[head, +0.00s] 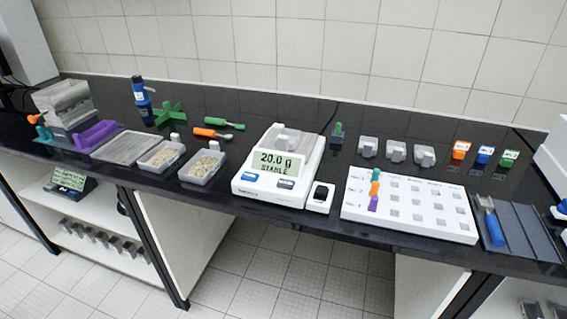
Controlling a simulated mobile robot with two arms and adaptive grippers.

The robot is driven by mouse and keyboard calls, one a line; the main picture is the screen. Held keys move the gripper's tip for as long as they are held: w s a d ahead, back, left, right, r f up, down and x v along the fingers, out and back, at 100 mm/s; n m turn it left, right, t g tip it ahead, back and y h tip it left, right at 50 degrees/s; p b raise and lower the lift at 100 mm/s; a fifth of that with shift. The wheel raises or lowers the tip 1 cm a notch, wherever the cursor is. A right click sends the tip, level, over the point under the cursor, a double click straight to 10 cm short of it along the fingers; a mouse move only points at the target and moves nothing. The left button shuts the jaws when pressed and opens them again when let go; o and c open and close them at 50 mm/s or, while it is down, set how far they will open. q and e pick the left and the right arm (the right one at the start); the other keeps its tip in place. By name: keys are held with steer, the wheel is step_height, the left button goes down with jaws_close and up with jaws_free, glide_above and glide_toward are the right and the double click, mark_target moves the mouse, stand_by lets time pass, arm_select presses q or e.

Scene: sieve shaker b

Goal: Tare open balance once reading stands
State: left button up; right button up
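The white open balance (266,195) stands near the front edge of the black bench, in the middle of the head view. Its lit display (277,162) reads 20.0 g with the word STABLE below. A blue key (250,177) is at the left of its front panel and a darker key (286,184) at the right; their labels are too small to read. A small grey block-like piece (288,140) sits on the pan. A small white unit with a black top (320,194) is against the balance's right side. Neither of my grippers is in view.
Two trays of grains (203,166) stand left of the balance. A white rack board (410,207) with colored pieces lies right. Grey blocks (396,151) and orange, blue and green items (485,155) stand behind it. A blue-handled tool (492,225) lies far right.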

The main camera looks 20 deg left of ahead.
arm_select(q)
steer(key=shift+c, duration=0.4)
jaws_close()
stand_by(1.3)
